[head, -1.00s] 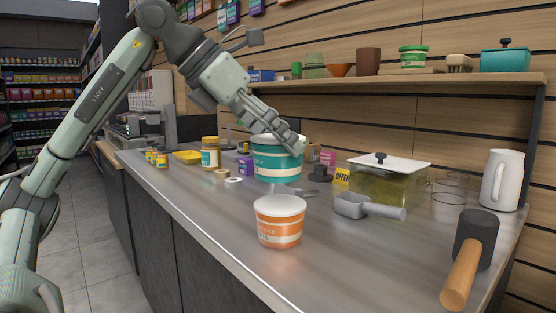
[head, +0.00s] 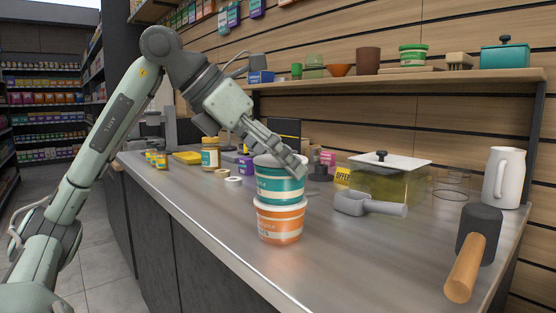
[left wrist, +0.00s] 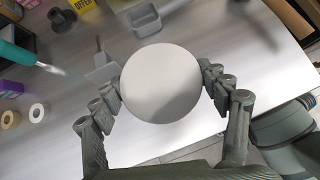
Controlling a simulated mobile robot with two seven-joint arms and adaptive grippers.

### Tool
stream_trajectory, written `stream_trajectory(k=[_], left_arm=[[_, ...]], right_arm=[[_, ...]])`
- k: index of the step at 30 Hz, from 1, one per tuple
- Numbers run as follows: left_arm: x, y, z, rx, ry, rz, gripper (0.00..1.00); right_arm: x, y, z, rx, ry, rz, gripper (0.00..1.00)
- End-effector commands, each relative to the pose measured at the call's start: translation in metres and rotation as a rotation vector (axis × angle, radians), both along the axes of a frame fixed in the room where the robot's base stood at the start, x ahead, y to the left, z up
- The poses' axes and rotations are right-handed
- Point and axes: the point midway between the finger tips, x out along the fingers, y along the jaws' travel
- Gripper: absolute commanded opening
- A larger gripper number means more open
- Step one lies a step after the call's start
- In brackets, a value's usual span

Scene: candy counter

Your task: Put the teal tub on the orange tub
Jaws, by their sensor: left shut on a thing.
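The teal tub (head: 279,187) is upright, directly above the orange tub (head: 280,224) in the head view. Its base meets or nearly meets the white lid of the orange tub; I cannot tell whether it rests there. My left gripper (head: 290,165) is shut on the teal tub near its rim. In the left wrist view the round pale lid of the teal tub (left wrist: 161,84) lies between the fingers of the left gripper (left wrist: 162,82), and the orange tub is hidden beneath it. The orange tub stands upright on the counter. My right gripper is not in view.
On the grey counter (head: 350,255), a metal scoop (head: 352,204) and a clear bin with a white lid (head: 385,185) stand to the right. A mallet (head: 465,265) and a white jug (head: 503,178) are farther right. The counter between the tubs and the mallet is clear.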

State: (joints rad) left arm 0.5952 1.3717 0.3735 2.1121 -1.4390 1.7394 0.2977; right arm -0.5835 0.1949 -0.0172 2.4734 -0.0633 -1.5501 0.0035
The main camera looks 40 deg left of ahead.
Motion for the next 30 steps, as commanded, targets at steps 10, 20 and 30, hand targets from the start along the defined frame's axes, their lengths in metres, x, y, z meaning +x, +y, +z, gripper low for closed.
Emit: stream_trajectory(k=[10, 20, 30], left_arm=[[0.0, 0.0, 0.0, 0.0, 0.0, 0.0, 0.95], [0.0, 0.0, 0.001, 0.0, 0.0, 0.0, 0.95], [-0.039, 0.014, 0.043, 0.002, -0.004, 0.004, 0.95]], right_arm=[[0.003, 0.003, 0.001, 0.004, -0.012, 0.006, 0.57], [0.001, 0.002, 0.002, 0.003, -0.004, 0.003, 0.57], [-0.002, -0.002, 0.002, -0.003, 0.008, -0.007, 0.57]])
